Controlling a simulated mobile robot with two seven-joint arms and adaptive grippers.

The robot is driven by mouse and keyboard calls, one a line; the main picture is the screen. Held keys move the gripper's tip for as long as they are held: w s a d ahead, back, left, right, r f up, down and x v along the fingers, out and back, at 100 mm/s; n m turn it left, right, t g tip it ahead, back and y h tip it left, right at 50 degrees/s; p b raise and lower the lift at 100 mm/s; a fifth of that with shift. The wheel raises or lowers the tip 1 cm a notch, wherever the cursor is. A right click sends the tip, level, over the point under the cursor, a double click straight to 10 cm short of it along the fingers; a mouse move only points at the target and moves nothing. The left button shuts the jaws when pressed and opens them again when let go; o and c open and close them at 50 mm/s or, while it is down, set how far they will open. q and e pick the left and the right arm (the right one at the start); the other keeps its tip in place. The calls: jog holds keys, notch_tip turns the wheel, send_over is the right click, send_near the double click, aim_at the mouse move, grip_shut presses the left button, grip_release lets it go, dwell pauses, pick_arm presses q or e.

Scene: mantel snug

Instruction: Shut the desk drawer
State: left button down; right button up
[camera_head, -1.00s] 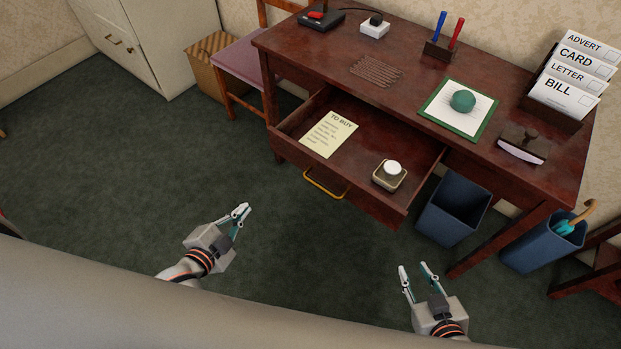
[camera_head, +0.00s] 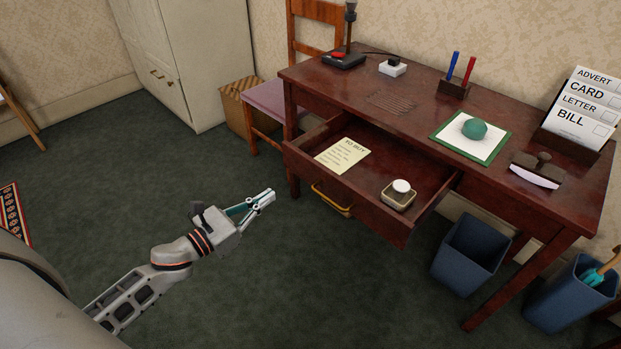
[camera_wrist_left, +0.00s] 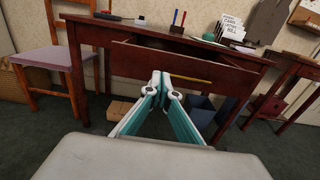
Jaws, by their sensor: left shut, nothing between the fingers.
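The desk (camera_head: 400,85) is dark reddish wood, and its drawer (camera_head: 385,217) is pulled well out. A brass bar handle (camera_head: 331,200) is on the drawer front. My left gripper (camera_head: 268,197) is shut and empty, to the left of the handle and apart from it. In the left wrist view the shut fingertips (camera_wrist_left: 160,78) point at the drawer front (camera_wrist_left: 150,64), with the handle (camera_wrist_left: 191,79) just to their right. My right gripper is out of view.
A wooden chair with a mauve seat (camera_head: 268,98) stands by the desk's left end, with a cardboard box (camera_head: 236,108) beside it. A blue bin (camera_head: 469,255) stands under the desk, right of the drawer. Green carpet in front is clear.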

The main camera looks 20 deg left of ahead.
pick_arm(q)
send_near(313, 166)
jog(key=x, duration=0.6)
jog(key=shift+w+d+f, duration=0.1)
jog(key=shift+w, duration=0.3)
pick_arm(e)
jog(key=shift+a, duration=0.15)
